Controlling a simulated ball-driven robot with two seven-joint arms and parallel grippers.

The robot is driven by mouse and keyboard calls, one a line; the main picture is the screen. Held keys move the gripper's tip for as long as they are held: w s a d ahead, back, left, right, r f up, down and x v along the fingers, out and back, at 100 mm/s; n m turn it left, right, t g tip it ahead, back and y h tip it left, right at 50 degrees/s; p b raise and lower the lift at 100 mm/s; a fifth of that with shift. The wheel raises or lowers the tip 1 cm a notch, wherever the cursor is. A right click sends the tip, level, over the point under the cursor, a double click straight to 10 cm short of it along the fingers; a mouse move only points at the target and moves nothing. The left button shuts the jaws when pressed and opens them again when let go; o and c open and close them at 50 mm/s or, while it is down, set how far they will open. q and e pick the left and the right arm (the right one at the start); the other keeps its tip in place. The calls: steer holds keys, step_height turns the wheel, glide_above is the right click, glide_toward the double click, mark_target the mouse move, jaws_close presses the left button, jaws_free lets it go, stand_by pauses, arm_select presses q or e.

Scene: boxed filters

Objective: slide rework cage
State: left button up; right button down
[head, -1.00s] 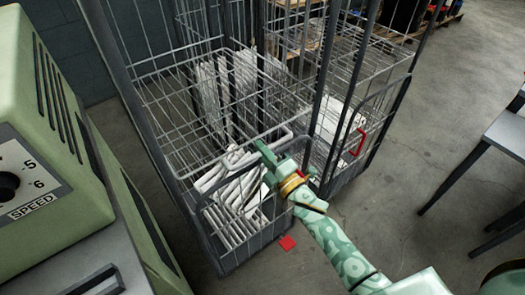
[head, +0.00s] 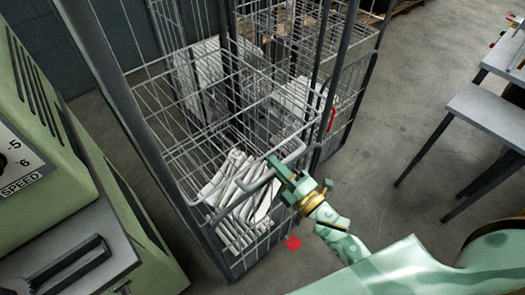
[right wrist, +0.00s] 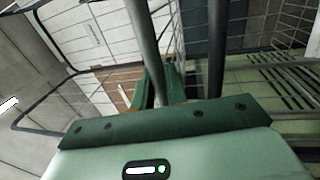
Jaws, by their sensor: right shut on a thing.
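The wire cage (head: 135,110) has dark posts and grey mesh and stands left of centre in the head view. White flat filters (head: 238,196) lie and lean low inside it. My right gripper (head: 280,168) is at the cage's front side, shut on the bar (head: 292,156) of its lowered front. In the right wrist view, my fingers (right wrist: 160,92) are close together in front of cage bars (right wrist: 217,50); the exact grip point is partly hidden by the gripper body. My left gripper is not in view.
A green machine (head: 45,130) with a speed dial stands close on the left. Another mesh cage with a red part (head: 332,120) is behind. A grey table (head: 490,115) stands at right. A red patch (head: 293,243) shows beside the cage's base. Grey floor between cage and table is clear.

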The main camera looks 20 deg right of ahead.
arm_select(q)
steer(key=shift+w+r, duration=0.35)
arm_select(e)
steer(key=v, duration=0.3)
steer(key=r+v, duration=0.1)
steer(key=v, duration=0.1)
steer(key=shift+s+d, duration=0.1)
steer(key=shift+s, duration=0.3)
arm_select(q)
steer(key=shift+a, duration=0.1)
arm_select(e)
steer(key=c, duration=1.5)
jaws_free()
steer(key=shift+w, duration=0.15)
